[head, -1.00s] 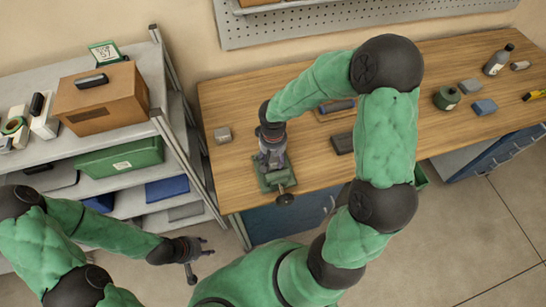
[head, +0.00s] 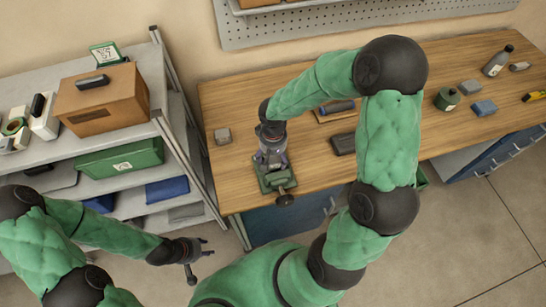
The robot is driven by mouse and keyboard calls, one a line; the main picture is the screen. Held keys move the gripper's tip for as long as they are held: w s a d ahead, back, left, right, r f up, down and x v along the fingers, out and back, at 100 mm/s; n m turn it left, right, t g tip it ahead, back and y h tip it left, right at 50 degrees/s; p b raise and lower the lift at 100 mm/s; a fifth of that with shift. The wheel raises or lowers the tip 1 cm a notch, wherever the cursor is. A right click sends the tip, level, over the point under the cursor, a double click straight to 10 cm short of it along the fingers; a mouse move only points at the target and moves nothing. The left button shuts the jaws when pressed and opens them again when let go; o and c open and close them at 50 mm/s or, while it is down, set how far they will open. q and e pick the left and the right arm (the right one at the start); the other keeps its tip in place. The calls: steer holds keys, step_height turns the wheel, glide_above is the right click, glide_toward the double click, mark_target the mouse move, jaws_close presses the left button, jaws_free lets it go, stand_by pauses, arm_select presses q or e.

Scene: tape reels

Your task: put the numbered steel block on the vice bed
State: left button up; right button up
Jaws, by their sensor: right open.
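The green vice (head: 277,180) stands at the front left edge of the wooden bench, its round screw end toward me. My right gripper (head: 272,160) points down over the vice bed and hides most of it. It is open; I cannot tell whether a block lies between or under its fingers. My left gripper (head: 204,258) is open and empty, low in front of the shelf, away from the bench.
A shelf unit at left carries a cardboard box (head: 103,98) and a green case (head: 120,158).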

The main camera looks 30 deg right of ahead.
mark_target(273, 159)
step_height(273, 159, up, 11)
steer(key=p, duration=0.1)
stand_by(0.5)
